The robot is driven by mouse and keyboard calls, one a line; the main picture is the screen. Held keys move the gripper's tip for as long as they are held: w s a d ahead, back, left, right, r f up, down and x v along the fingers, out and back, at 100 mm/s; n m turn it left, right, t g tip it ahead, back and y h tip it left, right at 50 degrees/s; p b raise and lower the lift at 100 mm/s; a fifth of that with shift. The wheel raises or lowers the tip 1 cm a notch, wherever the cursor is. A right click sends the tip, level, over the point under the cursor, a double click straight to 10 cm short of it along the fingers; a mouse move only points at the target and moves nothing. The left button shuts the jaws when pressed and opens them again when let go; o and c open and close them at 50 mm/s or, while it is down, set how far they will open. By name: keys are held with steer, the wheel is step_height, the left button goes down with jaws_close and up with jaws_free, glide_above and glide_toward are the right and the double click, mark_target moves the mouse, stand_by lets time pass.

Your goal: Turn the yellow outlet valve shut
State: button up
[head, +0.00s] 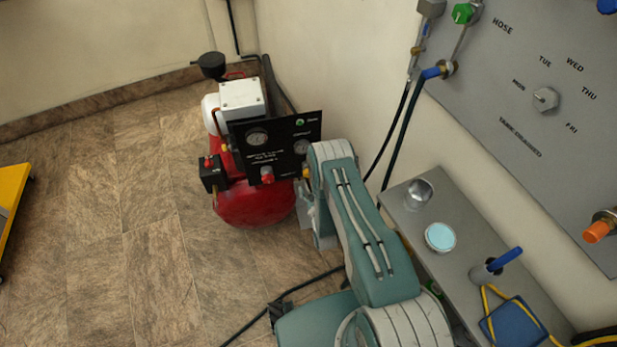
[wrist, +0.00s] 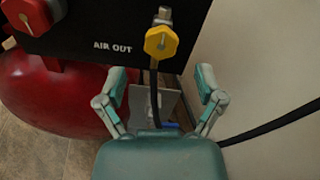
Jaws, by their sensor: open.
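The yellow outlet valve (wrist: 160,42) shows in the wrist view as a lobed knob below a metal fitting. It sits right of the words "AIR OUT" at the black panel's edge. A small yellow bit of it (head: 306,173) shows in the head view, mostly hidden by my arm. My gripper (wrist: 162,90) has its two fingers spread wide, empty, one to each side and below the knob in the picture. I see no contact with the valve. In the head view my gripper is mostly hidden behind my arm.
The black panel (head: 277,143) stands on the red compressor tank (head: 255,205). A red knob (head: 267,175) is left of the valve. A black hose (wrist: 275,124) runs at right by the wall (wrist: 235,60). A grey bench (head: 465,250) is right of my arm.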

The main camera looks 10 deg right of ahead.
steer(key=s, duration=0.6)
steer(key=shift+s, duration=0.35)
